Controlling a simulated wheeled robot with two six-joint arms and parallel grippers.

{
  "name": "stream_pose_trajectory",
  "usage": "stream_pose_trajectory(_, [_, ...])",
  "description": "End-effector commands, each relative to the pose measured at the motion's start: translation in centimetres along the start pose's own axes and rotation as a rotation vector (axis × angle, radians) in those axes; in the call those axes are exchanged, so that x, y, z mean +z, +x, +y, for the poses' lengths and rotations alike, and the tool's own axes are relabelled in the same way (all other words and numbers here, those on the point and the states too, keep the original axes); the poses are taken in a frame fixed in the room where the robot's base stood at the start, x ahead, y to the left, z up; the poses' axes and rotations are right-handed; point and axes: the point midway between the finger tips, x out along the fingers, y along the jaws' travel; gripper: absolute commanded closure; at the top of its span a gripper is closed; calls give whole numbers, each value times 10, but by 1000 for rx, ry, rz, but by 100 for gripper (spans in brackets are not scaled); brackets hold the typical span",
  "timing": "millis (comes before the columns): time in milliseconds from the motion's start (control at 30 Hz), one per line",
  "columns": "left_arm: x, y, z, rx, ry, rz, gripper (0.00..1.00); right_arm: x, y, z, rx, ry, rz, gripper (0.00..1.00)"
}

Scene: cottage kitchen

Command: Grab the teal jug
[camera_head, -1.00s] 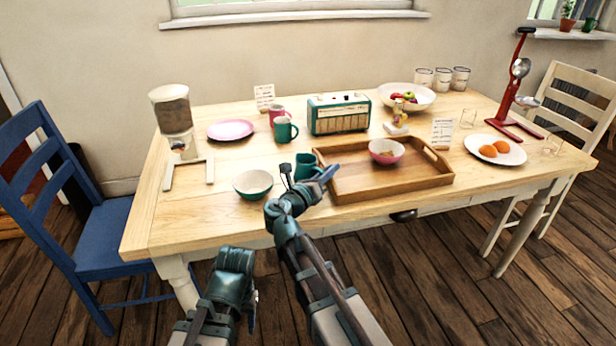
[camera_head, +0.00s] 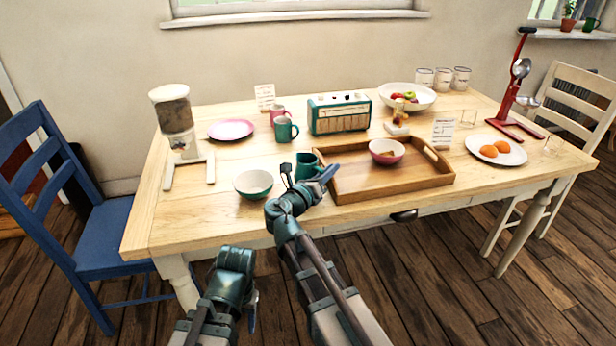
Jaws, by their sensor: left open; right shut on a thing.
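The teal jug (camera_head: 306,164) is near the front edge of the table, between the green-and-white bowl and the wooden tray. My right gripper (camera_head: 307,175) is shut on it, with one finger on its left and one on its right. The gripper hides the jug's lower part, so I cannot tell whether it touches the table. My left gripper (camera_head: 250,308) is low in front of the table, mostly hidden by its own wrist. It is open, well away from the jug.
The bowl (camera_head: 253,183) stands close left of the jug, and the tray (camera_head: 345,188) with a pink bowl (camera_head: 386,150) close right. A green mug (camera_head: 284,131), a pink plate (camera_head: 231,129) and a teal radio (camera_head: 339,113) stand behind. The front left of the table is clear.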

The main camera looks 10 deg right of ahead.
Motion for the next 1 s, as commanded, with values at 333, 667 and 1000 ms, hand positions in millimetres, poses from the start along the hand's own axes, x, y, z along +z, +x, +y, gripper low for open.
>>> stream_pose_trajectory(333, [0, 0, 0, 0, 0, 0, 46, 1, 0, 0, -1, 0, -2, 100])
stream_pose_trajectory(667, [0, -1, 0, 0, 0, 0, 46, 1, 0, -1, -1, 0, -1, 100])
stream_pose_trajectory(1000, [1, -10, -1, 0, 0, 0, 46, 9, 2, -6, -1, 0, -1, 100])
